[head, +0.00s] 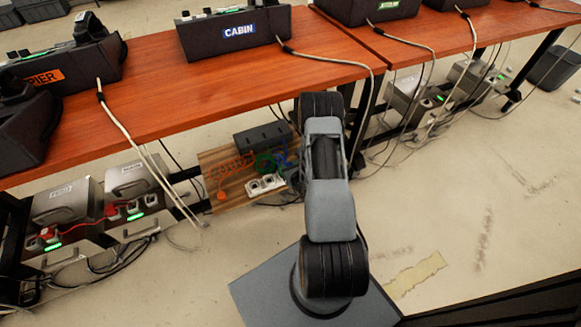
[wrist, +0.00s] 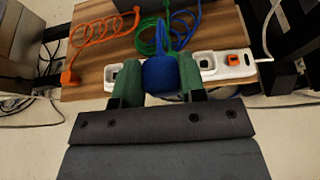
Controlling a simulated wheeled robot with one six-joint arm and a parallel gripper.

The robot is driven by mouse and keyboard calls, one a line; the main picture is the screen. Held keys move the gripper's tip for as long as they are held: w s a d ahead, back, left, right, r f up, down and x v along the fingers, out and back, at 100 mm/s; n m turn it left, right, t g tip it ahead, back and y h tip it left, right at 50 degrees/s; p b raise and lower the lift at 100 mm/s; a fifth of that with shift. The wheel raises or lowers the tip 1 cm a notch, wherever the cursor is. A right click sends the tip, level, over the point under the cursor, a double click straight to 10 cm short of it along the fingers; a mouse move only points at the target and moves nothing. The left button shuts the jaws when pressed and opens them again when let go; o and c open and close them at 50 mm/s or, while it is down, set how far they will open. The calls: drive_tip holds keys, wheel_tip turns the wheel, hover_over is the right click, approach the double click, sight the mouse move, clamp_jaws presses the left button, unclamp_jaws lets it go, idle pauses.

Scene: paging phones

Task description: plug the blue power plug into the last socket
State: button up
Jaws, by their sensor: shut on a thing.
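My gripper (wrist: 160,88) has green fingers shut on the blue power plug (wrist: 161,74), seen in the wrist view. The plug overlaps the middle of the white power strip (wrist: 180,76); I cannot tell whether it touches the strip. A blue cord (wrist: 184,24) runs up from it. Empty-looking sockets show left (wrist: 112,73) and right (wrist: 205,63) of the plug, and an orange square, perhaps a switch, marks the right end. In the head view the strip (head: 265,184) lies on a wooden board (head: 212,160); my arm hides the gripper and plug.
An orange plug (wrist: 70,77) with a coiled cord sits on the board's left. A green cord (wrist: 148,42) lies beside the blue one. A dark box (head: 262,137) is at the board's back. The wooden table (head: 230,75) overhangs, with hanging cables. Grey metal boxes (head: 68,200) stand left.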

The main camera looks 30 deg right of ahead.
drive_tip(key=w+a+n+y+b, duration=0.2)
drive_tip(key=w+a, duration=0.5)
drive_tip(key=a, duration=0.2)
drive_tip(key=shift+w+a+y, duration=0.15)
drive_tip(key=shift+a+y, duration=0.1)
drive_tip(key=shift+y, duration=0.15)
drive_tip(key=w+a+b, duration=0.1)
drive_tip(key=b, duration=0.3)
drive_tip(key=w+a+b, duration=0.1)
drive_tip(key=b, duration=0.2)
drive_tip(key=shift+w+a+f+b, duration=0.2)
drive_tip(key=shift+a+b, duration=0.1)
drive_tip(key=shift+b, duration=0.1)
drive_tip(key=shift+a+r+b, duration=0.15)
drive_tip(key=shift+r+b, duration=0.1)
drive_tip(key=shift+b, duration=0.05)
drive_tip(key=shift+f, duration=0.15)
